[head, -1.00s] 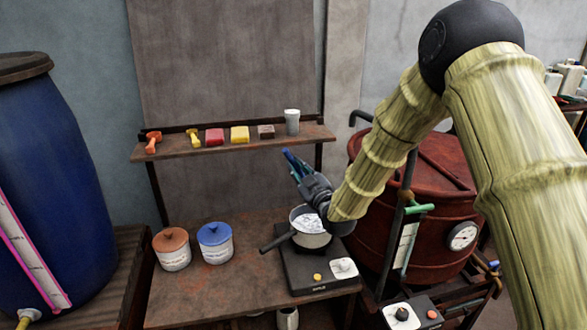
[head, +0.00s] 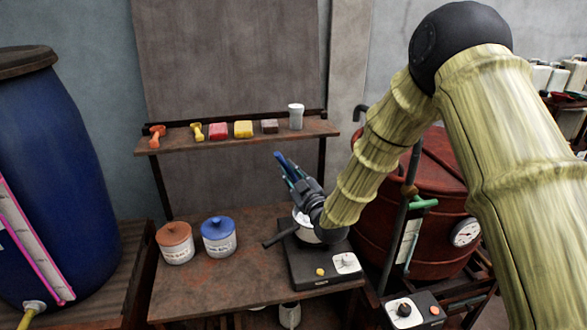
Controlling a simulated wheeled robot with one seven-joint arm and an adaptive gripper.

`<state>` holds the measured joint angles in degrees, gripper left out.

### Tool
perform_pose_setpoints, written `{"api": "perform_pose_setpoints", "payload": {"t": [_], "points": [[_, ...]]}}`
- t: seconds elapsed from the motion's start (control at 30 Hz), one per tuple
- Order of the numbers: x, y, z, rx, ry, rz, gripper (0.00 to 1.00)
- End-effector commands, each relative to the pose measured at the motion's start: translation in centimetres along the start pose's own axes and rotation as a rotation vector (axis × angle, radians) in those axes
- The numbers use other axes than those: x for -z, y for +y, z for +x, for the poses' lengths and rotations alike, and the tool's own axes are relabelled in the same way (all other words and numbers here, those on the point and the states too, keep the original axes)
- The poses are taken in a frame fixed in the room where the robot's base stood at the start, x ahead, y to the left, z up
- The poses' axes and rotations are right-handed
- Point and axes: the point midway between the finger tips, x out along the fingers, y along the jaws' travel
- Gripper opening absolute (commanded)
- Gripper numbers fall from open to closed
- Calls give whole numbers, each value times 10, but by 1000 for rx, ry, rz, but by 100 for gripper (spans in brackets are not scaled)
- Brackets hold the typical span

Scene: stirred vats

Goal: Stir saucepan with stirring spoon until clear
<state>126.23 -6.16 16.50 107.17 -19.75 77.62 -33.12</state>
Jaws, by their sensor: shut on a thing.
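The saucepan (head: 300,237) stands on a black hotplate (head: 318,262) at the right of the low bench, its dark handle pointing left. Whitish contents show in a small part of it; my gripper and wrist cover the rest. My gripper (head: 289,170) is over the pan's far side, with blue and teal parts sticking up to the upper left. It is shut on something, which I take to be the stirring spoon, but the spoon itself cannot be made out. Whether its bowl is in the contents is hidden.
An orange-lidded jar (head: 175,243) and a blue-lidded jar (head: 218,237) stand left of the hotplate. A shelf (head: 180,140) behind holds small coloured items and a white cup (head: 296,116). A red vat (head: 435,190) stands close on the right, a blue barrel (head: 60,180) at far left.

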Motion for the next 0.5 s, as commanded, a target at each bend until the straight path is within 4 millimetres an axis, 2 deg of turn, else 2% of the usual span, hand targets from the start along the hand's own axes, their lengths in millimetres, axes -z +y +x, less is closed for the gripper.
{"api": "perform_pose_setpoints", "payload": {"t": [0.5], "points": [[-7, -29, -9, -1, 0, 1, 0]]}}
